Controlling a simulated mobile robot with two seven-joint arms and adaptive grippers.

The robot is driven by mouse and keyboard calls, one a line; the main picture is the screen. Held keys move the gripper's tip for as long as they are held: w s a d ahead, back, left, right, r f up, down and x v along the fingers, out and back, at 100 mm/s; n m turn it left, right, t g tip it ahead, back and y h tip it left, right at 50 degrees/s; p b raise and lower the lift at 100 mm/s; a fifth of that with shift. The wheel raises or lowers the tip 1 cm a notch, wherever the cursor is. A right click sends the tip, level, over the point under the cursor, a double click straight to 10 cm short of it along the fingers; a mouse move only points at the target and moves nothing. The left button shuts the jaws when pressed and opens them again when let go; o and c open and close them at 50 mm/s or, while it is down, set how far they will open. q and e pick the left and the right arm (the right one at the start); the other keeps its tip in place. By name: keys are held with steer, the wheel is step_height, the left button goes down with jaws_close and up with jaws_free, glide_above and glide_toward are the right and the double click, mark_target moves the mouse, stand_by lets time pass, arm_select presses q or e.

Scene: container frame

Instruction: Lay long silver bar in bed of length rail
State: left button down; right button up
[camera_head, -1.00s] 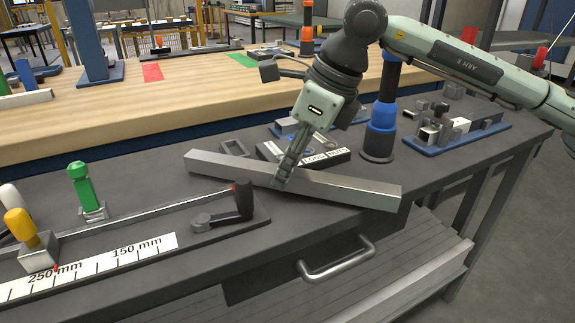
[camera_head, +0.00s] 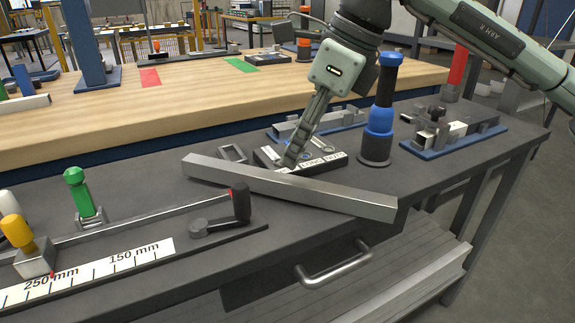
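The long silver bar (camera_head: 335,195) lies slantwise on the dark bench, its right end close to the front edge. The length rail (camera_head: 150,256), with a 150 mm and 250 mm scale and a thin rod, is at lower left. The bar is apart from its bed, to the right of and behind the rail's black-handled end (camera_head: 241,203). My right gripper (camera_head: 288,162) points down just behind the bar, over the dark labelled tray (camera_head: 329,163). It does not hold the bar. Its fingers show edge-on, so their opening is unclear. My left gripper is out of view.
A green knob (camera_head: 78,187) and a yellow knob (camera_head: 16,230) stand at the rail. A blue and black post (camera_head: 380,120) stands right of my gripper. A blue-based fixture (camera_head: 449,139) is at right. A drawer handle (camera_head: 336,265) juts from the bench front.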

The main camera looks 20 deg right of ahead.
steer(key=v, duration=0.6)
